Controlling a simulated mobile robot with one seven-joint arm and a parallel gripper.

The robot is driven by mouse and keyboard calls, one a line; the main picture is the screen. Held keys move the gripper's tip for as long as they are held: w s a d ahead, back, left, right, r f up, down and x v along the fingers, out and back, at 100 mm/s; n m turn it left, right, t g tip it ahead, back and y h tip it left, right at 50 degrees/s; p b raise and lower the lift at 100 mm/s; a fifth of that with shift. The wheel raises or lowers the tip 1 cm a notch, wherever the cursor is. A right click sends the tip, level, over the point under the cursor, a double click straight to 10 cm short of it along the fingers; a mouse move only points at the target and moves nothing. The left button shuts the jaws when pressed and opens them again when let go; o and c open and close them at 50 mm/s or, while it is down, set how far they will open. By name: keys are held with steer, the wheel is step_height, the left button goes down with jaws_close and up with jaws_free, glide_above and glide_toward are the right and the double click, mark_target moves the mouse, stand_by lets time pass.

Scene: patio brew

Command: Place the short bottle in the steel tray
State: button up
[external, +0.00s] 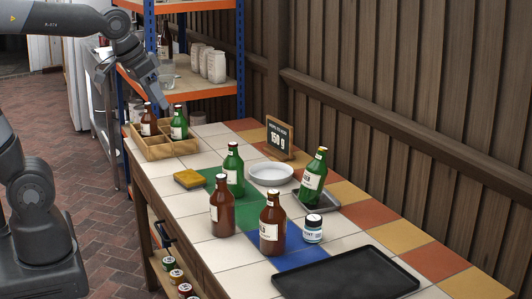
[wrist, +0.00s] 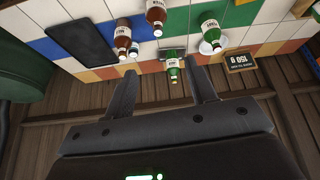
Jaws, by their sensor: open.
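A green bottle (external: 313,178) with a white label stands, leaning slightly right, on the small steel tray (external: 331,204). Another green bottle (external: 233,172) and two brown bottles (external: 222,213) (external: 271,225) stand upright on the tiles. I cannot tell for sure which is the short bottle. My gripper (external: 160,104) is open and empty, in the air near the wooden crate, well away from the steel tray. In the wrist view, the green bottle on the tray (wrist: 173,70) shows between the open fingers (wrist: 162,85), apart from them.
The wooden crate (external: 163,150) holds a brown and a green bottle. A sponge (external: 188,179), white plate (external: 270,173), "150 g" sign (external: 279,138), small jar (external: 313,230) and black tray (external: 345,274) are on the table. A shelf rack (external: 205,92) stands behind; a wooden fence (external: 400,100) runs along the right.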

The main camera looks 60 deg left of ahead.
steer(key=s+f+m, duration=0.1)
steer(key=s+f, duration=0.3)
steer(key=s, duration=0.5)
steer(key=shift+s+d+f, duration=0.15)
steer(key=shift+d+f, duration=0.15)
steer(key=shift+f, duration=0.1)
stand_by(0.5)
steer(key=o, duration=0.8)
